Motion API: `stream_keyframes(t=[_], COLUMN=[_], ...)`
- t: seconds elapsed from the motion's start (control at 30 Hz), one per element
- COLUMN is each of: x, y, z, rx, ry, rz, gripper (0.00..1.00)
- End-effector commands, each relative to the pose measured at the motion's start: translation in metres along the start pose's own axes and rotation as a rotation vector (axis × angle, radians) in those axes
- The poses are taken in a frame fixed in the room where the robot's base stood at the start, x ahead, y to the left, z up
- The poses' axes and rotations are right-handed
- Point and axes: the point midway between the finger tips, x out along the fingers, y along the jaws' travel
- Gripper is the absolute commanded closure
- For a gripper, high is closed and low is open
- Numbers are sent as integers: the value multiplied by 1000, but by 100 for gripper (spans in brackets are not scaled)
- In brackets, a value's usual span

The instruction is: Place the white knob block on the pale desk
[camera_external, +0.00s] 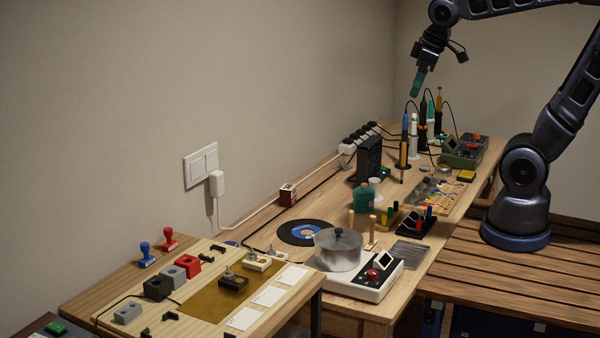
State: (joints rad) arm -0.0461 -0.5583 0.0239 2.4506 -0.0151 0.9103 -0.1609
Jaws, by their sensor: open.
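My gripper (417,88), with teal fingers, is high in the air at the upper right, over the far end of the long workbench and far from the white knob block. It is open, and nothing shows between its fingers.
White cards (269,296), a red block (187,265) and grey blocks share the pale desk. A metal pot (338,249) stands on a white device beside it. The long workbench (320,205) holds a black disc, a teal jar (364,199) and upright tools (413,135) below my gripper.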

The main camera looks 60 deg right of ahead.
Motion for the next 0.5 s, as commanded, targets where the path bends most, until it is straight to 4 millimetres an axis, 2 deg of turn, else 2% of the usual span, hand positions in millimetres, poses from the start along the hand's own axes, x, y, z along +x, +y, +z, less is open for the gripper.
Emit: stream_keyframes(t=[0.03, 0.2, 0.33, 0.5], x=[-7, -18, -22, -23], y=[2, 4, 4, 4], z=[13, 46, 60, 66], rx=[41, 160, 214, 238], ry=[15, 44, 56, 61], rz=[4, 7, 7, 7], gripper=[30, 30, 30, 30])
